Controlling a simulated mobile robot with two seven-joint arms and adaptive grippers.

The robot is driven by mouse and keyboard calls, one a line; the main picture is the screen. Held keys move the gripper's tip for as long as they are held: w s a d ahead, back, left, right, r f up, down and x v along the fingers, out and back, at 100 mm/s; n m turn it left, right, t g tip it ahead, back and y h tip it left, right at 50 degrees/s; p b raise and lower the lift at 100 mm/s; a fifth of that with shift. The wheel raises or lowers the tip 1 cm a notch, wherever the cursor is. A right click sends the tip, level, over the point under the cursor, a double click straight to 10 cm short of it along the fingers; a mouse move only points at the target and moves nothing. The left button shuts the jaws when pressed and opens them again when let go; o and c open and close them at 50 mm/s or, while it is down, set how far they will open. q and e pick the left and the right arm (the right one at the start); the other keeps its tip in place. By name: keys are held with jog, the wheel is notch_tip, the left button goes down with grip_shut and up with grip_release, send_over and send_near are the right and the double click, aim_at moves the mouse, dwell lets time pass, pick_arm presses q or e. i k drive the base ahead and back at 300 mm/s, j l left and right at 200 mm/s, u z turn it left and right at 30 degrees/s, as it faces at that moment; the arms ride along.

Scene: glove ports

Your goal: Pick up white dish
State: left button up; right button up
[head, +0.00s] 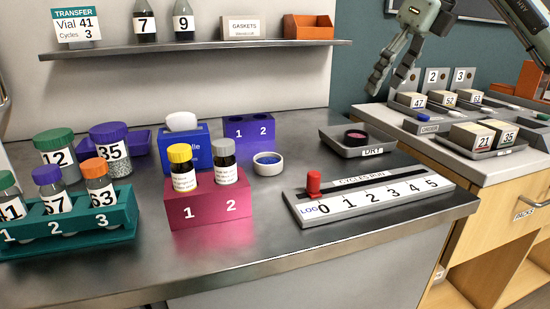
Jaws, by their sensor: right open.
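The white dish (267,164) is a small round dish with a white rim and a dark blue inside. It sits on the dark metal bench near the middle, right of the pink vial holder and in front of the purple holder. My right gripper (391,78) comes in from the upper right. It is open and empty, in the air up and to the right of the dish, well apart from it. My left gripper is not in view.
A pink holder (212,212) with two vials stands left of the dish, with a purple holder (249,128) behind it. A shelf (200,47) runs above.

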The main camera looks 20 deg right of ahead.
aim_at(266, 164)
jog(key=k, duration=1.5)
